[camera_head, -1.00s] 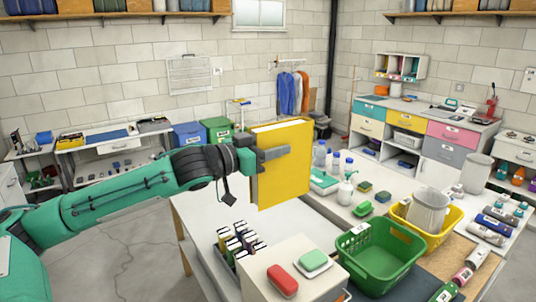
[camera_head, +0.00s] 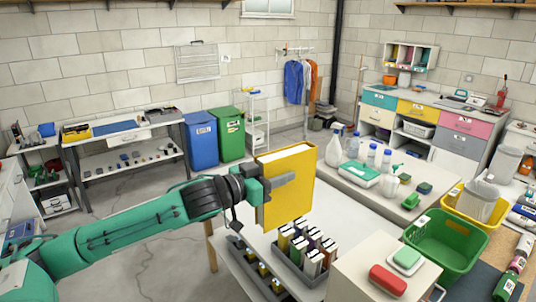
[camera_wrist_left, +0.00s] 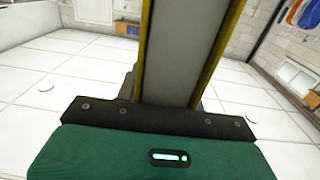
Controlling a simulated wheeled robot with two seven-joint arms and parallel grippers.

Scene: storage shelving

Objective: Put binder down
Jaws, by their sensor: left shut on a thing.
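The yellow binder (camera_head: 290,192) is upright in the head view, held above the near-left part of the white table (camera_head: 240,243). In the left wrist view the binder (camera_wrist_left: 182,50) stands up from the gripper (camera_wrist_left: 165,110), with yellow covers on both sides of a grey middle. My right gripper is not in view.
A grey tray of small bottles or books (camera_head: 305,250) stands just in front of and below the binder. A white box with red and green items (camera_head: 385,270), a green basket (camera_head: 440,245) and a yellow bin (camera_head: 470,205) are to the right. Spray bottles (camera_head: 335,145) stand behind.

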